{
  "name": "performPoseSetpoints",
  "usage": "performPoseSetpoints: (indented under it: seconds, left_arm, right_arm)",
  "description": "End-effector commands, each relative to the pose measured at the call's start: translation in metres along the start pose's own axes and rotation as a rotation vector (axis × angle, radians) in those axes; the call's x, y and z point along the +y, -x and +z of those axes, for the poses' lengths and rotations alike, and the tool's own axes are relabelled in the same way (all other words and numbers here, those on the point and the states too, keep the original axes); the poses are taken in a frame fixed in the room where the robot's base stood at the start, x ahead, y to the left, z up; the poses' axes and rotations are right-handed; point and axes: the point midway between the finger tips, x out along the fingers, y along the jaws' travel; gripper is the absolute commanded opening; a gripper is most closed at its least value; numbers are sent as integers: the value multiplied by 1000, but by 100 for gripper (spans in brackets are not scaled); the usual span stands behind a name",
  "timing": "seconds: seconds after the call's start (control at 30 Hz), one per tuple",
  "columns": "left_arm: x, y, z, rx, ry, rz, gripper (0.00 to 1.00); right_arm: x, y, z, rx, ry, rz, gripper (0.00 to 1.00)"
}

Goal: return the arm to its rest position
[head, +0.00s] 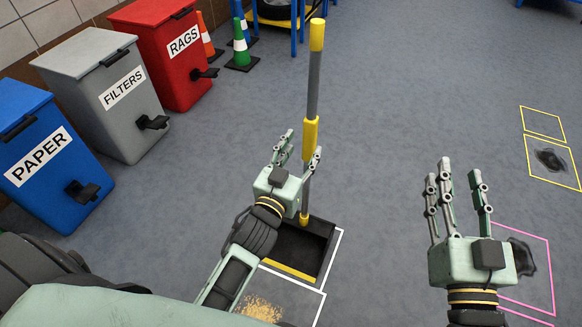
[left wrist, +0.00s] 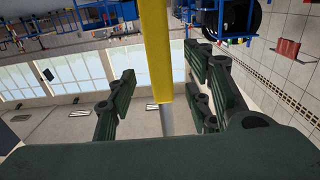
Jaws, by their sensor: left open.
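My left gripper (head: 300,152) is open. Its fingers stand to either side of a long upright pole with a yellow grip (head: 310,137) and a grey shaft (head: 313,88). In the left wrist view the yellow grip (left wrist: 156,50) runs between the spread fingers (left wrist: 165,95), with gaps on both sides. The pole's foot meets a black dustpan (head: 322,228) with a yellow front edge on the floor. My right gripper (head: 457,185) has its fingers spread, with nothing between them, at the right.
Blue paper (head: 40,150), grey filters (head: 100,85) and red rags (head: 165,45) bins stand at the left. Cones (head: 241,50) and a blue rack stand behind. Yellowish grains (head: 262,309) lie below the dustpan. Dark stains (head: 550,160) lie in marked squares at the right. The middle floor is clear.

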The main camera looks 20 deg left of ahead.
Motion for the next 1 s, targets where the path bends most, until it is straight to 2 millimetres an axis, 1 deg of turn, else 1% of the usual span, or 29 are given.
performPoseSetpoints:
  seconds: [0.03,0.1,0.2,0.33,0.5,0.73,0.77,0.87,1.0]
  left_arm:
    - [0,13,1,-3,2,-1,47]
    - [0,27,1,-4,3,-1,47]
    - [0,45,0,-2,3,-1,47]
    - [0,63,0,-1,2,-1,47]
    - [0,75,-1,2,0,-1,47]
    - [0,77,-3,6,0,1,47]
    - [0,77,-6,10,1,3,47]
    - [3,76,-26,37,3,19,47]
    - [12,77,-64,85,7,61,47]
  right_arm:
    - [0,0,0,0,0,0,40]
    - [0,0,0,0,0,0,40]
    - [0,0,0,-1,0,0,40]
    - [0,0,0,-1,0,0,40]
    - [0,0,0,-1,0,0,40]
    - [0,0,0,-1,0,0,40]
    - [0,0,0,-1,0,0,40]
    - [0,0,0,-1,0,0,40]
    - [0,0,0,-1,0,0,40]
